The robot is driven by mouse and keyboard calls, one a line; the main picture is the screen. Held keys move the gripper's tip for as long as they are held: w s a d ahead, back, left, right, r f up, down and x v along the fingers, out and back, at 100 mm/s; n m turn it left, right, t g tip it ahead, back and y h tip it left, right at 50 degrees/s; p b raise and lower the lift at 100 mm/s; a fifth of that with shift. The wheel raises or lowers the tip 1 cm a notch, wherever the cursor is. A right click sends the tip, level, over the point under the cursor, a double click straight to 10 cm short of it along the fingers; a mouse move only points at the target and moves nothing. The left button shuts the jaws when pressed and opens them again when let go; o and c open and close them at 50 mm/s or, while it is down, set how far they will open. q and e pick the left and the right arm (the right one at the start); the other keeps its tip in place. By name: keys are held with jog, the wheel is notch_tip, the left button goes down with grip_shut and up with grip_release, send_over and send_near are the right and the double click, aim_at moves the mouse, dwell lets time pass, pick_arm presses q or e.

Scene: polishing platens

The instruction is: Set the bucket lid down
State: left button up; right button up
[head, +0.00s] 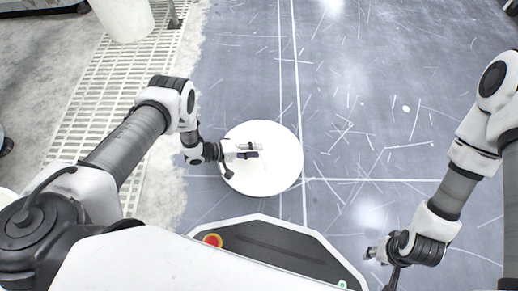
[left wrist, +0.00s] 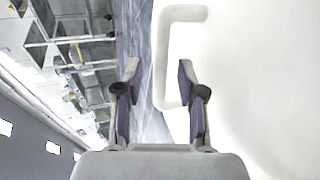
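The white round bucket lid (head: 268,182) is below my left arm in the head view, its face turned up. I cannot tell whether it touches the floor. Its white loop handle (left wrist: 183,14) shows in the left wrist view, with the lid face (left wrist: 265,90) filling the right side. My left gripper (head: 248,150) is over the lid at the handle. In the left wrist view its fingers (left wrist: 158,75) are apart, with the handle's bar showing in the gap and clear space beside it. My right gripper (head: 378,262) is away at the lower right; its finger gap is unclear.
A white bucket-like container (head: 124,18) stands at the top left by a pale floor grating (head: 112,82). The grey-blue floor (head: 350,110) with scratches and white lines is clear around and right of the lid. Metal racks (left wrist: 82,45) show in the left wrist view.

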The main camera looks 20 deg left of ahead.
pick_arm(q)
jog(key=p+v, duration=0.3)
jog(key=v, duration=0.6)
jog(key=shift+s+a+r, duration=0.15)
jog(key=shift+r, duration=0.05)
jog(key=shift+s+a, duration=0.15)
jog(key=shift+a, duration=0.05)
jog(key=shift+w+d+r, duration=0.1)
jog(key=shift+w+d, duration=0.1)
jog(key=shift+d, duration=0.1)
jog(key=d+y, duration=0.1)
jog(key=y, duration=0.1)
jog(key=d+r+t+y, duration=0.1)
jog(key=shift+w+d+y, duration=0.15)
jog(key=shift+d+y, duration=0.15)
jog(key=shift+y, duration=0.1)
jog(key=s+a+r+m+g+y, duration=0.1)
jog(key=s+r+m+g+y, duration=0.2)
jog(key=s, duration=0.8)
jog(key=s+a+r+m+g+y, duration=0.2)
jog(key=s+r+g+y, duration=0.3)
jog(key=s, duration=0.6)
notch_tip(320, 180, up, 2)
jog(key=shift+r+m, duration=0.25)
jog(key=shift+m, duration=0.35)
